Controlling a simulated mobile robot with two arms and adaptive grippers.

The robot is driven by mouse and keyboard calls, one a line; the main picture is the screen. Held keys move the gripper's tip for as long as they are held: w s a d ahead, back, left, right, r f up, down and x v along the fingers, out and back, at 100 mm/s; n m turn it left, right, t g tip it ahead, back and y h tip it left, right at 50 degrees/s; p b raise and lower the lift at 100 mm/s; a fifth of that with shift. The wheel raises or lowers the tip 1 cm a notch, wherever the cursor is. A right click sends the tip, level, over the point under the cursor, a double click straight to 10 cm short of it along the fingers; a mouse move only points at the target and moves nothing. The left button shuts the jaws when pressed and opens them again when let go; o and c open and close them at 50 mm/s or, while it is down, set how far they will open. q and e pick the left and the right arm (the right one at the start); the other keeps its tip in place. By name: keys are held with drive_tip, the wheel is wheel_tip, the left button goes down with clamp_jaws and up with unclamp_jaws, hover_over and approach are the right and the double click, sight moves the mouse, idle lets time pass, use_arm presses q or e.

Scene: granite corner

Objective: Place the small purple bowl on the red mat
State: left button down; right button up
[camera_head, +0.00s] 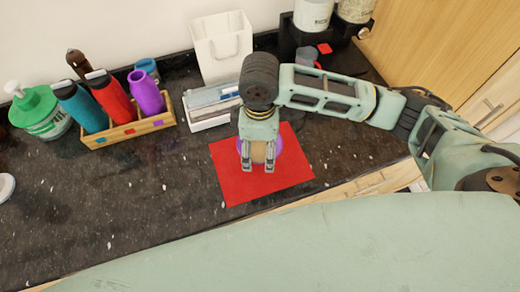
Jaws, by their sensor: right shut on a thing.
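The red mat (235,183) lies flat on the dark granite counter near its front edge. The small purple bowl (279,150) is over the mat, mostly hidden by my right gripper (258,166). Purple edges show to both sides of the fingers, and a tan patch shows between them. My right gripper points down over the mat and is shut on the bowl. I cannot tell whether the bowl touches the mat. My left gripper is not in view.
A wooden caddy (130,133) with several bottles and a green-labelled pump container (42,112) stand at left. A white bag-shaped holder (222,47) and a grey-white box (212,106) stand behind the mat. A black rack (290,38) is at the back. Counter left of the mat is clear.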

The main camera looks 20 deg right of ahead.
sight(260, 152)
wheel_tip(260, 152, down, 2)
drive_tip(key=shift+s+d+f+p, duration=0.1)
drive_tip(key=shift+s+f+p, duration=0.05)
drive_tip(key=shift+f+p, duration=0.15)
drive_tip(key=shift+f, duration=0.7)
drive_tip(key=o, duration=1)
drive_tip(key=shift+o, duration=1.4)
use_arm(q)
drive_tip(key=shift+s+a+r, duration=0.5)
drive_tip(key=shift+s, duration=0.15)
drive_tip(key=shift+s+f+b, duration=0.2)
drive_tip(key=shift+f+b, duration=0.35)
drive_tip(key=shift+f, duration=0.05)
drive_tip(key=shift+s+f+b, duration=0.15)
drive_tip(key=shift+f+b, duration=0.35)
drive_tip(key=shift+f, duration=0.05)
use_arm(e)
wheel_tip(260, 152, up, 12)
drive_tip(key=shift+r, duration=0.2)
